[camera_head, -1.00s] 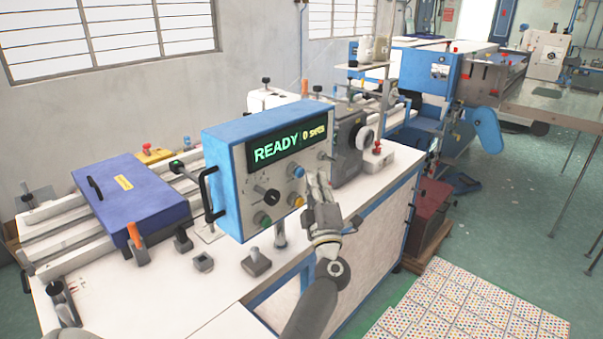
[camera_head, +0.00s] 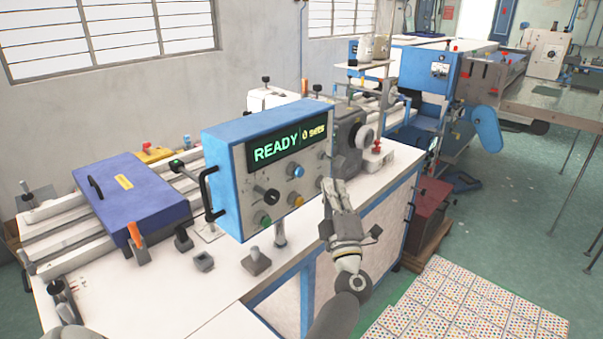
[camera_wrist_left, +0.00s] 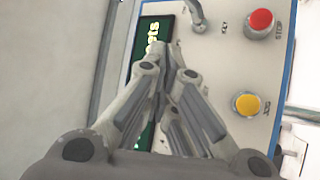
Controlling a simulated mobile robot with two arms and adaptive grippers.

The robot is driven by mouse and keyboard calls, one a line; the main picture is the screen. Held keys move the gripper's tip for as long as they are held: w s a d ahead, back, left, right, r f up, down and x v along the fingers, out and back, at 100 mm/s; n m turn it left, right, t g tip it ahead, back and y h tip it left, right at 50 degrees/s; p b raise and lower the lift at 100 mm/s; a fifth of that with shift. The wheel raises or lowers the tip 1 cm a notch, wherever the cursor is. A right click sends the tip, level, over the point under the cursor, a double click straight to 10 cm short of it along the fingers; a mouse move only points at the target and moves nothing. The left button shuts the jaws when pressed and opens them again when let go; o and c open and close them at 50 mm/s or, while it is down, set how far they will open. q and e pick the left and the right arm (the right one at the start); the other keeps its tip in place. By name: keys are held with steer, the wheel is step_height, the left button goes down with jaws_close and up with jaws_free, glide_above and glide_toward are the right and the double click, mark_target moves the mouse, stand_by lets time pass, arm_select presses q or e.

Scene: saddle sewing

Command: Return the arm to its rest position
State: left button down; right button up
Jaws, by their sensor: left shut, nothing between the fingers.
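My left gripper (camera_head: 332,184) is shut and empty. It is in front of the lower right corner of the blue control box (camera_head: 222,188), above the white table's front edge. In the left wrist view my left gripper (camera_wrist_left: 165,50) shows its fingers together before the pale panel (camera_wrist_left: 225,70). They cover part of the green-lettered display there. In the head view the display (camera_head: 288,145) reads "READY" and "0 sets". My right gripper is not in view.
The white table (camera_head: 205,295) carries a blue-purple case (camera_head: 130,195) and small fixtures at left. A grey machine with a handwheel (camera_head: 363,137) stands behind the gripper. A red button (camera_wrist_left: 260,20) and yellow button (camera_wrist_left: 247,104) are near the fingers.

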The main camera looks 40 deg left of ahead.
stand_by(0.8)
